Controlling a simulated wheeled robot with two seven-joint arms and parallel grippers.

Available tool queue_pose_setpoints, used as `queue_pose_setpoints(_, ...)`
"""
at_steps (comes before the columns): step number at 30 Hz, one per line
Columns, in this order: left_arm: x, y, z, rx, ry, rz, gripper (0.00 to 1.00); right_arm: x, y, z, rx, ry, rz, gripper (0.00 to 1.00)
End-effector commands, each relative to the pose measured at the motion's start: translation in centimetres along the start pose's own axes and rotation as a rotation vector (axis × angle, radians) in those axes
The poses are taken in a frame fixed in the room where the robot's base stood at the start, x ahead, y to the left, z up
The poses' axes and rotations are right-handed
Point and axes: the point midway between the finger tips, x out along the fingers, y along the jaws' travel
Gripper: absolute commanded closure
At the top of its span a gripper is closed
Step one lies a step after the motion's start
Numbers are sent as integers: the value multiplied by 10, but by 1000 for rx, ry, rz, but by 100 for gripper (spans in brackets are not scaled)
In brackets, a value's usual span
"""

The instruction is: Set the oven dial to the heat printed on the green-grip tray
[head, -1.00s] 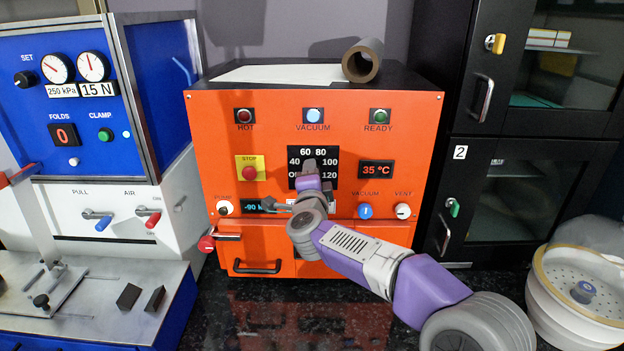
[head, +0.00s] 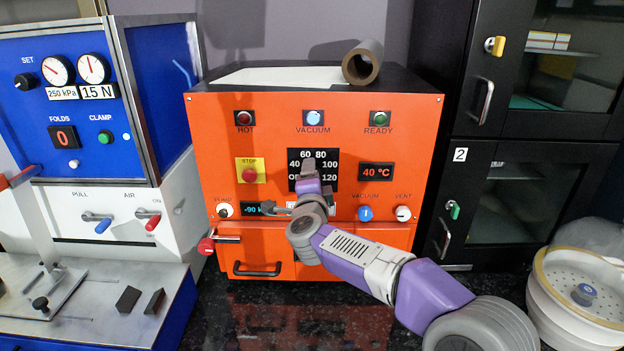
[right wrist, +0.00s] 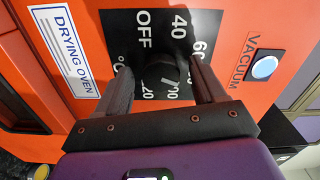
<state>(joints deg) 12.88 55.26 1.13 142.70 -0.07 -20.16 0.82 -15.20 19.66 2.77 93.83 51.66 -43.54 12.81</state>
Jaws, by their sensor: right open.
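The orange drying oven (head: 220,130) stands in the middle of the head view. Its black dial plate (head: 331,184) reads OFF, 40, 60, 80, 100 and 120. My right gripper (head: 309,170) is in front of the plate and hides the dial in that view. In the right wrist view the dark round dial (right wrist: 163,72) lies between the spread fingers of my right gripper (right wrist: 160,66). Contact with the dial and its exact pointing direction are unclear. The red oven display (head: 376,171) reads 40 °C. No green-grip tray is visible. My left gripper is not in view.
A yellow-backed red stop button (head: 250,172) is left of the dial plate. Blue vacuum (head: 365,213) and white vent (head: 403,213) knobs sit below right. A blue machine (head: 90,105) stands left, black cabinets (head: 520,128) right, a white perforated vessel (head: 562,285) front right.

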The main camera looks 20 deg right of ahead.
Motion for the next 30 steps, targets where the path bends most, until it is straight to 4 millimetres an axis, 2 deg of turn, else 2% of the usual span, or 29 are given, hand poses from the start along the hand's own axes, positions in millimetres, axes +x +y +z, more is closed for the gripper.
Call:
queue_pose_setpoints(9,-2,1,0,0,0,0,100,-47,-1,0,0,-3,-2,31)
queue_pose_setpoints(15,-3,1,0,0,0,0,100,-68,-1,0,1,-2,-1,31)
queue_pose_setpoints(26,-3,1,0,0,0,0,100,-71,0,0,1,-1,0,31)
queue_pose_setpoints(30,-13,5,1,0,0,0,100,-71,-11,-2,1,-1,-1,31)
